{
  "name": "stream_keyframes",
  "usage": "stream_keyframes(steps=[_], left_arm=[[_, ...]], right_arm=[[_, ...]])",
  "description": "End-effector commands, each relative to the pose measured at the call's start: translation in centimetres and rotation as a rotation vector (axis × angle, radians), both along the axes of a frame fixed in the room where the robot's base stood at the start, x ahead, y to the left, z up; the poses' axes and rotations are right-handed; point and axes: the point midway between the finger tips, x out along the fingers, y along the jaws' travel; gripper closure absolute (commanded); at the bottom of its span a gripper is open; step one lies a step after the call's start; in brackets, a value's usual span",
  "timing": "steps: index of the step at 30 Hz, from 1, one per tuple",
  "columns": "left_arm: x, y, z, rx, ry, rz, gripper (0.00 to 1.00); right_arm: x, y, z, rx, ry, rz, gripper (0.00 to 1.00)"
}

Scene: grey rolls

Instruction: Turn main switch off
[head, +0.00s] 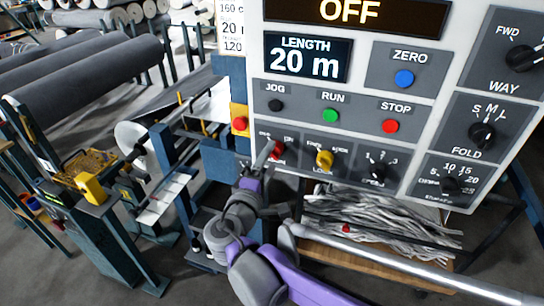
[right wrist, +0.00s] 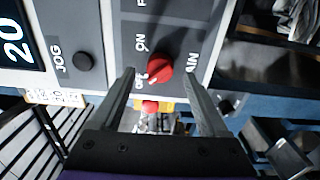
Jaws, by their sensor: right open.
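The main switch is a red rotary knob (right wrist: 160,68) with ON and OFF labels on the grey control panel (head: 358,65). In the right wrist view its pale mark appears to point toward the OFF label. The panel's top display (head: 352,12) reads OFF. My right gripper (right wrist: 160,78) is open, with one finger on each side of the knob. I cannot tell whether the fingers touch it. In the head view the right gripper (head: 265,165) partly covers the red knob (head: 278,150) from the lower left. My left gripper is not in view.
A yellow LOCK knob (head: 324,159) sits close to the right of the main switch. JOG (head: 276,105), RUN (head: 330,115) and STOP (head: 390,126) buttons are above.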

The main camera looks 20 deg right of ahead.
Motion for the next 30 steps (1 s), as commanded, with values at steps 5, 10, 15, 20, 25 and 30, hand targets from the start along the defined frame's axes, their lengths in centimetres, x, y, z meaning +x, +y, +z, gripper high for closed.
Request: stream_keyframes(steps=[5,10,15,20,25,30], left_arm=[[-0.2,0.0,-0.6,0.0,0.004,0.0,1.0],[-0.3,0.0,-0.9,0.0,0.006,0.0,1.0],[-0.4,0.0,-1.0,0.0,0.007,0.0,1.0],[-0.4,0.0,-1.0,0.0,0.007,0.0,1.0],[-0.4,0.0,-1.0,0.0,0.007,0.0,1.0],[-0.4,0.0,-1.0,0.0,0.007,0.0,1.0]], right_arm=[[-3.2,2.3,-0.2,0.001,0.001,0.006,0.22],[-5.6,3.9,-0.1,0.001,0.0,0.004,0.22],[-6.8,4.6,-0.1,0.001,0.001,0.001,0.22],[-7.0,4.6,0.0,0.0,0.0,-0.001,0.22],[-6.9,4.6,0.0,0.0,0.0,-0.001,0.22],[-6.9,4.6,-0.1,0.001,0.001,-0.001,0.22]])
